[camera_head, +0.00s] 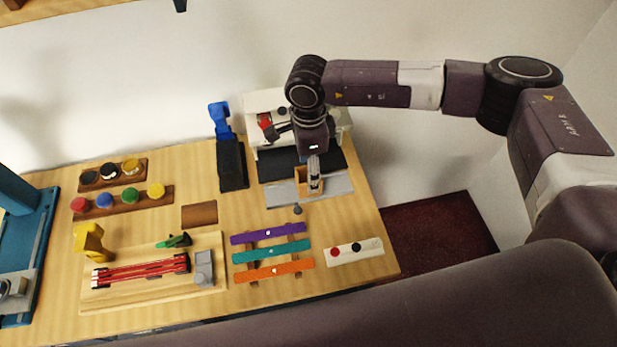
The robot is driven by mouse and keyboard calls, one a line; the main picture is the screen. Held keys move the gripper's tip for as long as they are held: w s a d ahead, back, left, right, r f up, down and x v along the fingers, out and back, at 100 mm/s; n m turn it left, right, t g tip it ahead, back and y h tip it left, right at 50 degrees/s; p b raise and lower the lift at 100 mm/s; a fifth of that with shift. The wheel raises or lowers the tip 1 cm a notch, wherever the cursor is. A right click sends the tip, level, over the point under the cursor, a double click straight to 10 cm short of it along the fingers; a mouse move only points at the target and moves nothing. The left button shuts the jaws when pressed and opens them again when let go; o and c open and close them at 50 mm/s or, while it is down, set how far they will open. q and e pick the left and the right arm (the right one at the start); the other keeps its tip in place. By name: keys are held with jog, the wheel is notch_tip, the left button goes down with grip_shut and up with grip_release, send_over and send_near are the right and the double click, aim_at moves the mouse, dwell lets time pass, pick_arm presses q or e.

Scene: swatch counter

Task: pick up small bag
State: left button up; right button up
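I cannot make out a thing that is clearly a small bag in the head view. My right arm reaches in from the right, and its gripper (313,178) points down over a grey metal plate (335,186) at the front of a white machine. A small tan piece (301,173) shows right beside the fingers; whether it is a bag, or is held, is unclear. The finger gap is too small to judge. My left gripper is out of view.
The white machine (262,101) and a blue-topped stand (219,111) are at the back. Purple (250,238), teal (252,255) and orange (256,275) strips lie in front. A wooden board (150,291) holds red bars. Racks of coloured pots (122,201) stand left.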

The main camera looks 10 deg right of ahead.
jog(key=shift+f, duration=1.1)
jog(key=c, duration=1)
jog(key=shift+r, duration=0.1)
jog(key=shift+r+b, duration=3.05)
jog(key=shift+r, duration=6.9)
